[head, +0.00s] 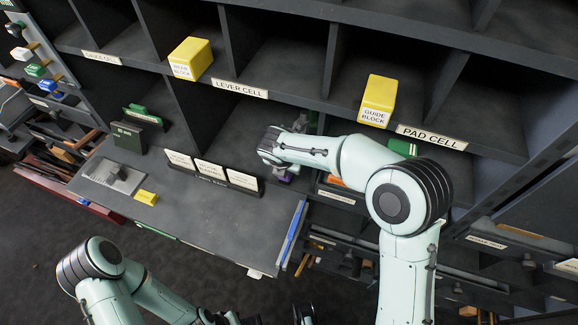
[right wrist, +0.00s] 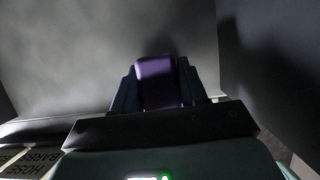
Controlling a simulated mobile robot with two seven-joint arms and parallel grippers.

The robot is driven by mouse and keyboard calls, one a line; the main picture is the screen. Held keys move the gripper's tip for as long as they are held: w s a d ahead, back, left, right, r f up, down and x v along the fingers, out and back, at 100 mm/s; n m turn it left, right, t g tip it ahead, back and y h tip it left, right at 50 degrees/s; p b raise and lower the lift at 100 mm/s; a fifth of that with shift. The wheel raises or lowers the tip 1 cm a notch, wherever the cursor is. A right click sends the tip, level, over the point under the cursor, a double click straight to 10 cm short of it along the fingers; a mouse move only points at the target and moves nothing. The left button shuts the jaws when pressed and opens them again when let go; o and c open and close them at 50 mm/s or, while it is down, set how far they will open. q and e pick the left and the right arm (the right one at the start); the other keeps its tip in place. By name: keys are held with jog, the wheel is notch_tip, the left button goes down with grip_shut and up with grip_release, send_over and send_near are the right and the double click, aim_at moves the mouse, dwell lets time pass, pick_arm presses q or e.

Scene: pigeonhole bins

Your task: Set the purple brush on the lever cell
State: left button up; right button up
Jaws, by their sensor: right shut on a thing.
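The purple brush shows as a purple block (right wrist: 157,82) between the dark fingers of my right gripper (right wrist: 160,95) in the right wrist view. In the head view a small purple patch (head: 286,178) shows below my right gripper (head: 276,160), which is shut on it at a lower-row compartment. Most of the brush is hidden. The lever cell (head: 285,68) is the open compartment above the "LEVER CELL" label (head: 240,89), up and left of my right arm; its visible floor is empty. My left gripper (head: 265,318) is at the bottom edge, partly cut off, its opening unclear.
Yellow blocks (head: 191,58) (head: 378,100) stand on the shelf edge on either side of the lever cell. White cards (head: 212,174) stand left of my right gripper. The grey worktop (head: 200,220) is mostly clear. A dark divider (head: 331,75) bounds the lever cell's right side.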

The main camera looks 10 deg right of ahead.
jog(key=shift+w+d+f, duration=0.15)
jog(key=shift+w+f, duration=0.05)
jog(key=shift+f, duration=0.1)
jog(key=shift+f, duration=0.2)
jog(key=o, duration=1.1)
jog(key=shift+c, duration=0.2)
jog(key=shift+r, duration=0.1)
jog(key=p+v, duration=0.1)
jog(key=v, duration=1.1)
jog(key=shift+s, duration=0.1)
